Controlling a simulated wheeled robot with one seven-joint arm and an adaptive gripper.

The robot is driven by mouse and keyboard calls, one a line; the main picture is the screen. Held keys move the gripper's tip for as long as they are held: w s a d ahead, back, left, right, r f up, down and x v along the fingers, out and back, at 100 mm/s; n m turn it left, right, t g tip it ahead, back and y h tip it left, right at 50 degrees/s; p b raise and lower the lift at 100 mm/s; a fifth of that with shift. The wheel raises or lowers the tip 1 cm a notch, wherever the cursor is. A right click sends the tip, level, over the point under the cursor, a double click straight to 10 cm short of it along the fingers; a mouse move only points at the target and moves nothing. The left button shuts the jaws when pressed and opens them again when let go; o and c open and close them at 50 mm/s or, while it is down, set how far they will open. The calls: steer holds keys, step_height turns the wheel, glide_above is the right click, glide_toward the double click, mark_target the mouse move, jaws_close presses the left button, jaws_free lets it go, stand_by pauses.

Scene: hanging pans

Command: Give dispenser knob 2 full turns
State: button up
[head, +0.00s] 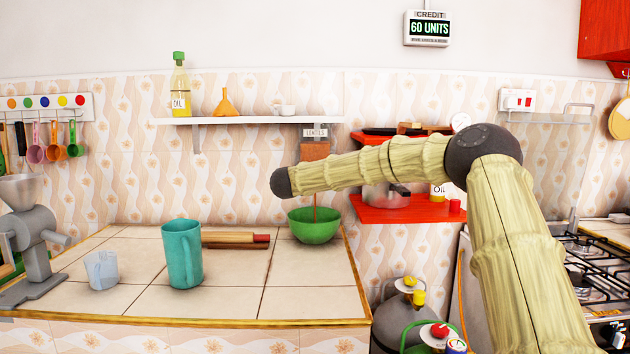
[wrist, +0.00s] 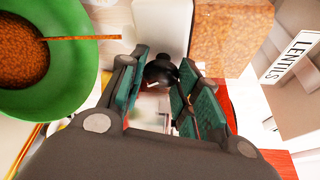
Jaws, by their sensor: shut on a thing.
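The lentil dispenser (head: 316,150), clear with orange-brown lentils inside and a LENTILS label, hangs under the white shelf. It fills the upper right of the wrist view (wrist: 232,38). Its black knob (wrist: 160,70) sits between the teal-padded fingers of my gripper (wrist: 160,88), which is shut on it. A thin brown stream of lentils (wrist: 82,38) runs into the green bowl (head: 322,231). The bowl, at the wrist view's upper left (wrist: 75,95), has lentils in it. In the head view my arm hides the gripper, the knob and the dispenser's lower part.
A red shelf (head: 405,212) with a pot is right of the bowl. The credit display (head: 429,28) reads 60 UNITS.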

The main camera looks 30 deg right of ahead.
steer(key=shift+m, duration=0.3)
steer(key=o, duration=1)
steer(key=v, duration=1.2)
steer(key=shift+d, duration=0.1)
